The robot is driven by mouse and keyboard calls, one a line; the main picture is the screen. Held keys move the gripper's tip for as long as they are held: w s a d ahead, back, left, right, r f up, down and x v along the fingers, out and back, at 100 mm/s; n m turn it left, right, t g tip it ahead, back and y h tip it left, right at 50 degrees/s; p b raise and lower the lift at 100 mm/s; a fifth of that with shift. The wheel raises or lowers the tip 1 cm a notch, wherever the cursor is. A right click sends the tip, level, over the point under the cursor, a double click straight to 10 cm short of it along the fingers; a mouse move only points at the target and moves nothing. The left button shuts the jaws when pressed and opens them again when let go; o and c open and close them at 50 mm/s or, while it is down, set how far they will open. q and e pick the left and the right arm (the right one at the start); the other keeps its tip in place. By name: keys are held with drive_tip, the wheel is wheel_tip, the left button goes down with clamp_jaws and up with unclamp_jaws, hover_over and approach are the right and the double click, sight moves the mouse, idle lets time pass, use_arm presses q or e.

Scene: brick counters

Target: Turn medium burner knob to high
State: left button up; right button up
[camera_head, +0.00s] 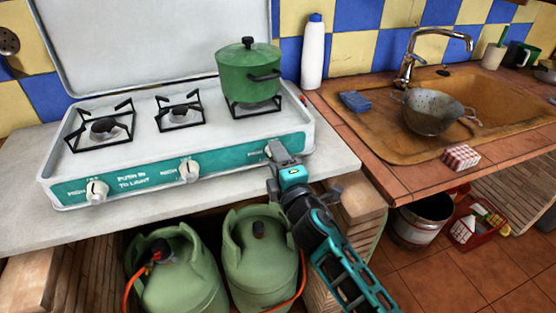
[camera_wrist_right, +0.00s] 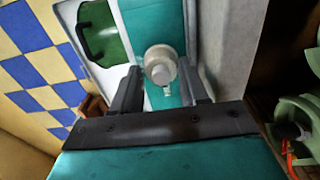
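The white stove (camera_head: 60,172) has a teal front panel with three white knobs. The left knob (camera_head: 97,190) and the middle knob (camera_head: 189,170) show clearly in the head view. My right gripper (camera_head: 279,153) is at the right end of the panel and largely hides the right knob there. In the right wrist view, the right knob (camera_wrist_right: 160,66) lies between the fingertips of my right gripper (camera_wrist_right: 160,75). The fingers are open, one on each side of it; I cannot tell whether they touch it. My left gripper is not in view.
A green lidded pot (camera_head: 248,80) stands on the right burner. The left burner (camera_head: 103,128) and middle burner (camera_head: 180,111) are empty. Green gas bottles (camera_head: 260,262) stand below the counter. A white bottle (camera_head: 313,55) and a sink (camera_head: 510,105) with a colander (camera_head: 432,115) are to the right.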

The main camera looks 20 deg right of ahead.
drive_tip(key=o, duration=0.3)
drive_tip(key=shift+o, duration=0.2)
drive_tip(key=shift+f, duration=0.1)
